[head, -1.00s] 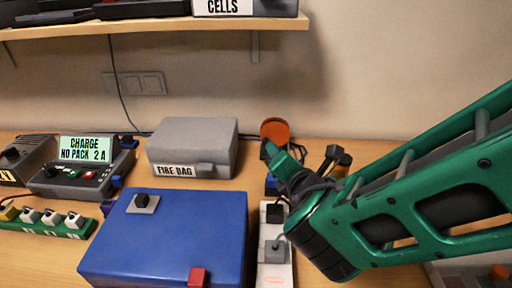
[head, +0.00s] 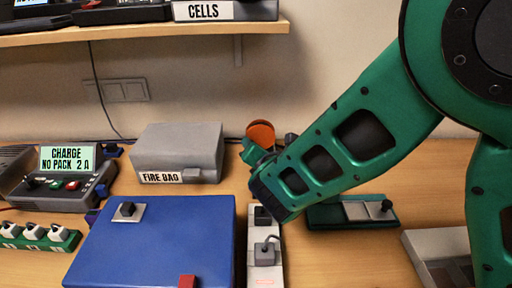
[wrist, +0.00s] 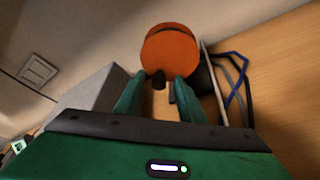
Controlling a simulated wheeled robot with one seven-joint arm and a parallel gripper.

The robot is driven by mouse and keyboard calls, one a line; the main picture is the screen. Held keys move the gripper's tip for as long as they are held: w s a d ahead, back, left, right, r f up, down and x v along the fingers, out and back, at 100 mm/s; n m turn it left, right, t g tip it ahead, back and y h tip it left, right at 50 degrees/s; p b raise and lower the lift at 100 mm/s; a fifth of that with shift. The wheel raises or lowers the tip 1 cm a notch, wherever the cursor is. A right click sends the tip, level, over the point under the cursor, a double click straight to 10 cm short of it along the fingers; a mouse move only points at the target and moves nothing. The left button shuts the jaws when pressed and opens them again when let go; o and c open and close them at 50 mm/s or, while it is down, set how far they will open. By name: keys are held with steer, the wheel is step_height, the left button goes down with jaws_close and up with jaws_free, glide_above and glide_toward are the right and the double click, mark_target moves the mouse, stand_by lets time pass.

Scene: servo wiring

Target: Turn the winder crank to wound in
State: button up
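The winder shows as an orange round disc (head: 261,133) at the back of the table, just right of the grey box. In the wrist view the orange disc (wrist: 170,48) stands straight ahead, with a small dark knob (wrist: 158,77) at its lower edge, seemingly the crank handle. My gripper (head: 248,150) is close in front of the disc. In the wrist view its two green fingers (wrist: 160,92) are apart, with the knob between or just beyond their tips and gaps on both sides. The winder's base is mostly hidden behind my arm.
A grey box marked FIRE BAG (head: 178,150) stands close left of my gripper. A blue case (head: 160,240) and white power strip (head: 265,278) lie in front. A dark green device (head: 350,212) lies right. Blue cables (wrist: 238,75) run beside the winder.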

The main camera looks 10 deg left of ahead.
jaws_close()
steer(key=shift+a+r+m+y, duration=0.1)
steer(key=shift+m+y, duration=0.4)
steer(key=shift+m, duration=0.1)
jaws_free()
steer(key=v, duration=1)
steer(key=shift+s+d+r, duration=0.15)
steer(key=shift+s+d, duration=0.05)
steer(key=shift+d, duration=0.05)
